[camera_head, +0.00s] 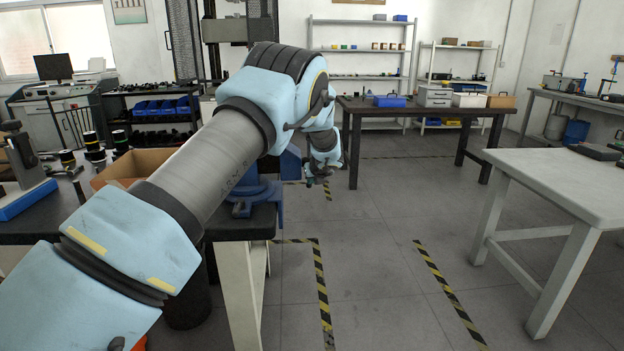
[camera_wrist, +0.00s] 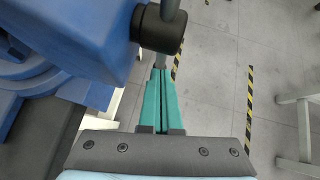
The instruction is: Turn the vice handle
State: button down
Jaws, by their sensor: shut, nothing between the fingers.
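The blue vice (camera_wrist: 75,35) fills the upper left of the wrist view. Its dark screw head (camera_wrist: 158,30) sticks out to the right, with the grey bar of the vice handle (camera_wrist: 168,9) passing through it. My gripper (camera_wrist: 160,74) has teal fingers pressed together and empty. Their tips lie just below the screw head in the picture, close to the lower part of the bar; I cannot tell whether they touch. In the head view the vice (camera_head: 242,200) sits at the bench corner, mostly hidden by my arm, and my gripper (camera_head: 318,182) is beyond it.
The vice stands on a dark-topped workbench (camera_head: 262,222) with a cardboard box (camera_head: 125,165). A grey table (camera_head: 565,180) is at the right and a dark table (camera_head: 430,108) at the back. The floor between them is open, with yellow-black tape (camera_head: 322,285).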

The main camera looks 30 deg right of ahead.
jog(key=b, duration=0.2)
jog(key=shift+f+b, duration=0.3)
jog(key=shift+b, duration=0.05)
jog(key=shift+w+d+t+b, duration=0.15)
jog(key=shift+t+b, duration=0.35)
jog(key=shift+b, duration=0.95)
jog(key=shift+f+b, duration=0.15)
jog(key=shift+b, duration=1)
jog(key=t+b, duration=0.1)
jog(key=b, duration=0.6)
jog(key=w+t+h+b, duration=0.1)
jog(key=t+b, duration=0.1)
jog(key=b, duration=0.5)
jog(key=w+t+h+b, duration=0.1)
jog(key=b, duration=0.7)
jog(key=shift+w+d+f+t, duration=0.1)
jog(key=shift+w+d+t, duration=0.1)
jog(key=shift+d+t, duration=0.15)
jog(key=shift+w+d, duration=0.15)
